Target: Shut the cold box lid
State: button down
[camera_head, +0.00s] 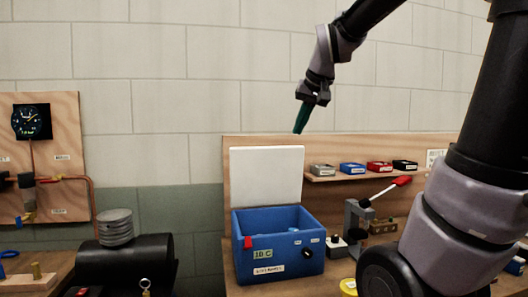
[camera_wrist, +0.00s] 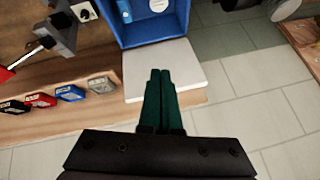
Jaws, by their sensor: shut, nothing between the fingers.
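The cold box (camera_head: 280,262) is a blue open-topped box on the wooden bench, with a few small items inside. Its white lid (camera_head: 266,176) stands upright at the back edge, so the box is open. In the wrist view the lid (camera_wrist: 190,68) lies beyond my green fingers, beside the blue box (camera_wrist: 165,32). My gripper (camera_head: 299,130) is above and slightly right of the lid's top edge, pointing down. In the wrist view its two fingers (camera_wrist: 160,75) are together with nothing between them. They overlap the lid in that view; I cannot tell whether they touch it.
A shelf (camera_head: 335,177) with several small coloured trays is right of the lid. A lever press with a red handle (camera_head: 401,181) stands right of the box. A black cylinder (camera_head: 125,262) is on the left. The air above the box is clear.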

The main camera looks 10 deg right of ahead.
jog(key=w+n, duration=0.1)
jog(key=w, duration=0.8)
jog(key=w+a+f+h, duration=0.1)
jog(key=w, duration=0.9)
jog(key=w+a+n, duration=0.1)
jog(key=w, duration=0.8)
jog(key=shift+w+a+f+n+t, duration=0.25)
jog(key=shift+w+f+n+t, duration=0.05)
jog(key=x, duration=1)
jog(key=shift+w+d, duration=0.15)
jog(key=shift+d, duration=0.05)
